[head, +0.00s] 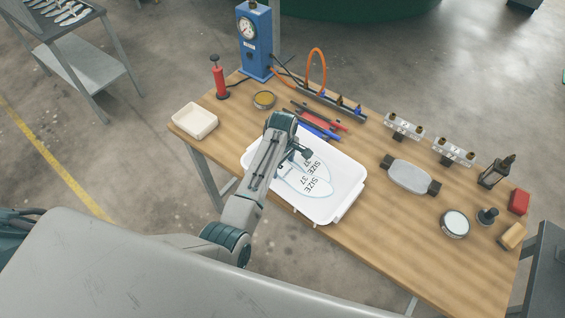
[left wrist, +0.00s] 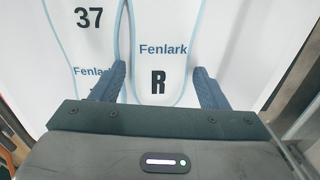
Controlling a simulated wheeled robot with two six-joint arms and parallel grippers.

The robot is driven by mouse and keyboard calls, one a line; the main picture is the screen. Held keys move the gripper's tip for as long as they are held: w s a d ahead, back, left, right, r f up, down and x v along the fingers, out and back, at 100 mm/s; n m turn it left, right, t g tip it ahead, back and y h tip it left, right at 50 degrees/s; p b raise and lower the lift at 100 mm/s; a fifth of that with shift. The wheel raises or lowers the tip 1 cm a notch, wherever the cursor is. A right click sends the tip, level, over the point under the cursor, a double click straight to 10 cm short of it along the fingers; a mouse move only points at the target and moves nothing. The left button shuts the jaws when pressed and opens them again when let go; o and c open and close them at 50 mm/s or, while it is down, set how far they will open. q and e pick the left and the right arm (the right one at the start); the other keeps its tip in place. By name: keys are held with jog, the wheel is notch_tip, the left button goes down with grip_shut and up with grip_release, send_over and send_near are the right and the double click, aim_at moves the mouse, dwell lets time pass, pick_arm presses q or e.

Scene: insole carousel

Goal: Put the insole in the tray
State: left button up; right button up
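The white tray (head: 343,196) lies on the wooden table. Two pale, blue-edged insoles lie side by side in it, one upper insole (head: 319,171) and one lower insole (head: 298,186), both printed SIZE 37. My left gripper (head: 299,158) is over the tray and hides part of the insoles. In the left wrist view, an insole marked Fenlark R (left wrist: 160,55) has its rounded end between the spread fingers of the left gripper (left wrist: 161,85). The fingers stand apart on either side of it. Beside it is an insole marked 37 (left wrist: 88,45). My right gripper is not in view.
A blue gauge stand (head: 254,45) is at the back. A grey clamped plate (head: 410,176) and a round tin (head: 455,223) are to the right.

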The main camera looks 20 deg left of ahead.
pick_arm(q)
jog(key=shift+o, duration=0.7)
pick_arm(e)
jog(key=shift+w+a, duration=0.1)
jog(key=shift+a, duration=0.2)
pick_arm(q)
jog(key=shift+r, duration=0.1)
jog(key=shift+r, duration=0.65)
notch_tip(320, 180, up, 11)
jog(key=b, duration=0.3)
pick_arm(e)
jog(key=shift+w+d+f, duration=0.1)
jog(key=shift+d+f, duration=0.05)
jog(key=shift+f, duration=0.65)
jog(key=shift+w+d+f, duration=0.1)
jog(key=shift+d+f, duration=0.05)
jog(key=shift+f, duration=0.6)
